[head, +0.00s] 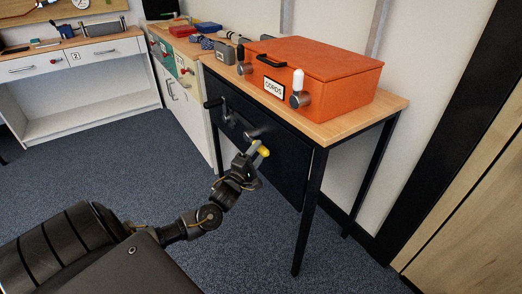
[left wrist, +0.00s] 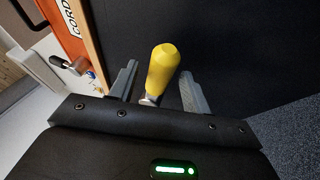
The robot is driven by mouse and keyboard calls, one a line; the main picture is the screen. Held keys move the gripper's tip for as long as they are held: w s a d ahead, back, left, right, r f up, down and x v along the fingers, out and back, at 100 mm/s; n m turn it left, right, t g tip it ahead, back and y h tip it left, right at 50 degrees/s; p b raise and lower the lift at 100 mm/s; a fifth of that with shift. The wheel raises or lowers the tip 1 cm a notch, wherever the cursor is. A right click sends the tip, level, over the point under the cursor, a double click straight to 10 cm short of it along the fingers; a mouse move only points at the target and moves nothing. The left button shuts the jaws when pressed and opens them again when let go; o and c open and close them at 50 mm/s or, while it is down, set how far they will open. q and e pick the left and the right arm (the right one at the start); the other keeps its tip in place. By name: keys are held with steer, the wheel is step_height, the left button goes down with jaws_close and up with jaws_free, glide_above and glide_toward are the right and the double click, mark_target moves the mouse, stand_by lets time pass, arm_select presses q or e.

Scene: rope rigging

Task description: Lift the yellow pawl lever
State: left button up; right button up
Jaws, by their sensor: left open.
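The yellow pawl lever (head: 263,151) sticks out in front of the black panel under the wooden-topped table. My left gripper (head: 254,149) is at the lever, with its arm reaching in from the lower left. In the left wrist view the yellow grip (left wrist: 162,69) stands between the two grey fingers, with a visible gap on each side. The fingers are open and not closed on it. The lever's metal base is partly hidden behind the gripper body. My right gripper is not in view.
An orange box (head: 325,75) labelled CORDS stands on the table (head: 392,103). A black panel (head: 283,150) with a dark crank handle (head: 223,108) hangs below. Table legs stand to the right of the gripper. Cabinets line the wall at left; carpet is clear.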

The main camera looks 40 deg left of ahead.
arm_select(q)
steer(key=shift+x, duration=1.15)
jaws_close()
